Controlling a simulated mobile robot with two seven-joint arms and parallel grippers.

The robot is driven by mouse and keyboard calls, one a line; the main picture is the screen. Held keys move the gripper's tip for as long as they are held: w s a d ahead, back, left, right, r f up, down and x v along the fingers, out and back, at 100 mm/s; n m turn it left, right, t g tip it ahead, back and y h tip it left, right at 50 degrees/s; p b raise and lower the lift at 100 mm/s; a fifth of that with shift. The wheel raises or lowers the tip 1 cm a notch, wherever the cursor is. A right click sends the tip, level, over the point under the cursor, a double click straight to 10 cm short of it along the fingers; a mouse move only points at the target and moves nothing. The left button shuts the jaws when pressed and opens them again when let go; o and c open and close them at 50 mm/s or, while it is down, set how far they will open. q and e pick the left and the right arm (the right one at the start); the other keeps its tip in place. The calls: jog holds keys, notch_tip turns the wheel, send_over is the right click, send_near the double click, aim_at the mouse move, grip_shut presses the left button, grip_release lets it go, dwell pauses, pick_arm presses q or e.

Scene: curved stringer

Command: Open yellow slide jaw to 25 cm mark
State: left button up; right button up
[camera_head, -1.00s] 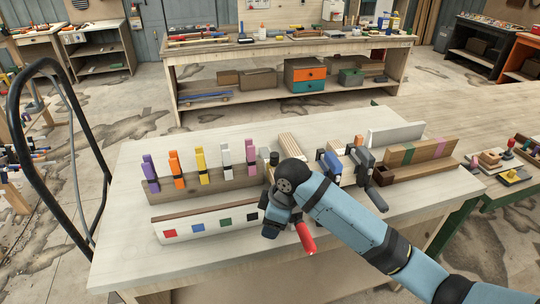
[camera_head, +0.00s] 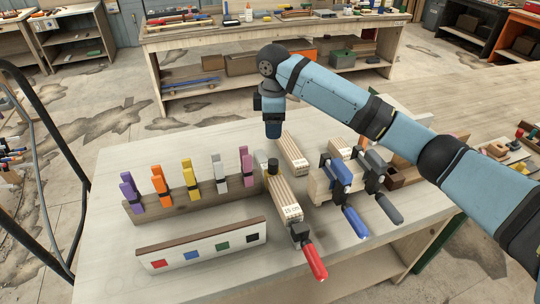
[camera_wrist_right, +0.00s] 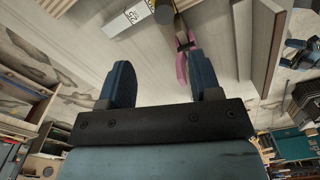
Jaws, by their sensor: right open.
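A clamp with a red handle (camera_head: 315,262) lies along a light wooden bar (camera_head: 286,203), its handle toward the table's front. A small yellowish jaw part (camera_head: 261,160) shows at the far end, beside a dark block. My right gripper (camera_head: 273,132) points down behind this end, apart from it. In the right wrist view its two blue fingers (camera_wrist_right: 162,84) are spread with nothing between them. My left gripper is out of view.
Purple, orange, yellow, white and pink clamps stand in a wooden rack (camera_head: 165,209) at left. A white box with coloured squares (camera_head: 203,243) lies in front. Blue-handled (camera_head: 354,222) and grey-handled clamps stand at right. The table's left front is clear.

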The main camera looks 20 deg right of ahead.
send_over(274, 161)
jog(key=f, duration=0.4)
jog(key=shift+s+f, duration=0.1)
jog(key=shift+s, duration=0.2)
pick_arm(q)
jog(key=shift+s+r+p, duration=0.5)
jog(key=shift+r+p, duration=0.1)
pick_arm(e)
jog(key=f, duration=0.8)
jog(key=shift+w+a+f, duration=0.1)
jog(key=shift+w+f, duration=0.15)
jog(key=shift+f, duration=0.15)
